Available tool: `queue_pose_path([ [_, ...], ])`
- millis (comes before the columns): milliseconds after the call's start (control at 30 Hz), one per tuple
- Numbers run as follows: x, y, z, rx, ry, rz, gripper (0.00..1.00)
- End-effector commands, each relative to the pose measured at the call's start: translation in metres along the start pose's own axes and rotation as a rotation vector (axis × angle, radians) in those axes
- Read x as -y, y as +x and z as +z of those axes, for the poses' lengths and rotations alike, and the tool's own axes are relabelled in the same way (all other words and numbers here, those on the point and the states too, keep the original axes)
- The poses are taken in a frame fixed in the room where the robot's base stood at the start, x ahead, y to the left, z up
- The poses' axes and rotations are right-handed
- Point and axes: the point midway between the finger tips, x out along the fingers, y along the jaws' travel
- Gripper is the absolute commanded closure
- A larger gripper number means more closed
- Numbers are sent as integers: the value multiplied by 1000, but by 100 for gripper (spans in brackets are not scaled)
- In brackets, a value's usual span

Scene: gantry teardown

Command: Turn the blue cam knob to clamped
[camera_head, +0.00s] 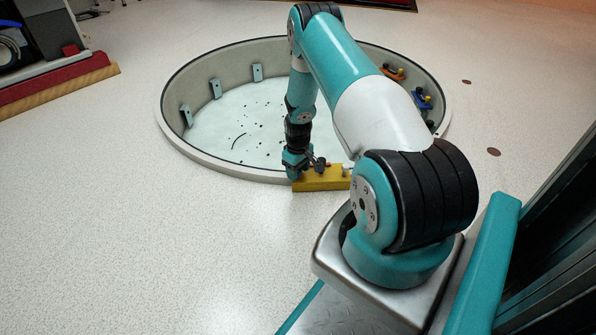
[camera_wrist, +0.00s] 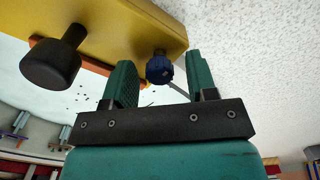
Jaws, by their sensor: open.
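The blue cam knob (camera_wrist: 159,68) sits on the yellow block (camera_wrist: 115,25) in the wrist view. A thin grey lever or rod (camera_wrist: 180,89) shows just beside it, partly hidden by my gripper. My gripper (camera_wrist: 160,58) is open, with one green finger on each side of the knob. I cannot tell whether the fingers touch it. In the head view my gripper (camera_head: 296,172) is at the left end of the yellow block (camera_head: 318,184), at the pit's near rim. The blue knob is not distinguishable there.
A large black knob (camera_wrist: 50,66) stands out from the same block, left of my gripper. The round pit (camera_head: 240,120) has small brackets and blue and orange fixtures on its wall.

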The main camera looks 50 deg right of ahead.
Motion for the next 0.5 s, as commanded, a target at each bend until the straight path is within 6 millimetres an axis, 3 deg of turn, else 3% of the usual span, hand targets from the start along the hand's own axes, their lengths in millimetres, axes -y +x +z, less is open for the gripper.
queue_pose_path([
  [67,0,0,0,0,0,0,52],
  [267,0,0,0,0,0,0,97],
  [500,0,-1,0,1,13,-1,97],
])
